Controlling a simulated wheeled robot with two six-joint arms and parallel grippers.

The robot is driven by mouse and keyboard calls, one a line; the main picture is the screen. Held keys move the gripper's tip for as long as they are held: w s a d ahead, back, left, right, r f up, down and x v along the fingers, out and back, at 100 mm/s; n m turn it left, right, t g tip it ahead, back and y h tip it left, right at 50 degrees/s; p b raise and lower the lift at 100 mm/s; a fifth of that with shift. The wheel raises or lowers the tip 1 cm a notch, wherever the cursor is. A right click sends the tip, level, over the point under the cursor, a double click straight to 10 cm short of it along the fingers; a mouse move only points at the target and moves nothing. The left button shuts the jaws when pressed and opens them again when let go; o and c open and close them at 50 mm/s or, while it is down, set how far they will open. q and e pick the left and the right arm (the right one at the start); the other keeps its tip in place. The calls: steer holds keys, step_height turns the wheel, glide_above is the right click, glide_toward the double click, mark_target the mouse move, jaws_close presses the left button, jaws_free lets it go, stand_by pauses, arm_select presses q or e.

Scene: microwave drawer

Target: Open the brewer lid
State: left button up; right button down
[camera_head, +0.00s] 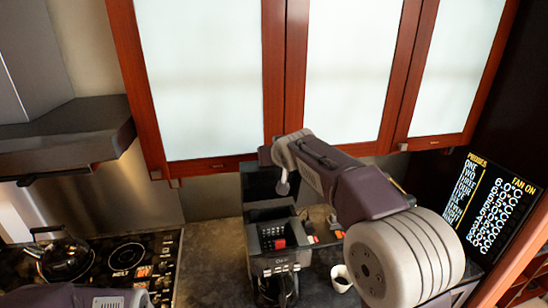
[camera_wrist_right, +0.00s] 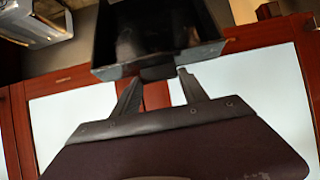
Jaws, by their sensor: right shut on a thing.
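The dark coffee brewer (camera_head: 281,262) stands on the counter below the wall cabinets, with a glass carafe at its front. Its dark lid (camera_head: 262,186) stands raised, roughly upright, at the back of the brewer. In the right wrist view the lid (camera_wrist_right: 158,40) fills the top middle as a dark hollow box shape. My right gripper (camera_wrist_right: 158,92) is shut on the lid's edge, its two fingers either side of a dark part. In the head view my right arm reaches in from the right and hides much of this gripper. My left gripper is out of view.
Wall cabinets (camera_head: 205,85) with red-brown frames and pale panels hang close above the brewer. A stove with a kettle (camera_head: 66,258) is at left. A white cup (camera_head: 341,279) stands right of the brewer, near a dark display panel (camera_head: 490,208).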

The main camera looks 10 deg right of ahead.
steer(key=shift+r, duration=0.25)
steer(key=c, duration=0.6)
jaws_free()
steer(key=shift+s+f, duration=0.1)
steer(key=b+v, duration=0.4)
steer(key=v, duration=0.5)
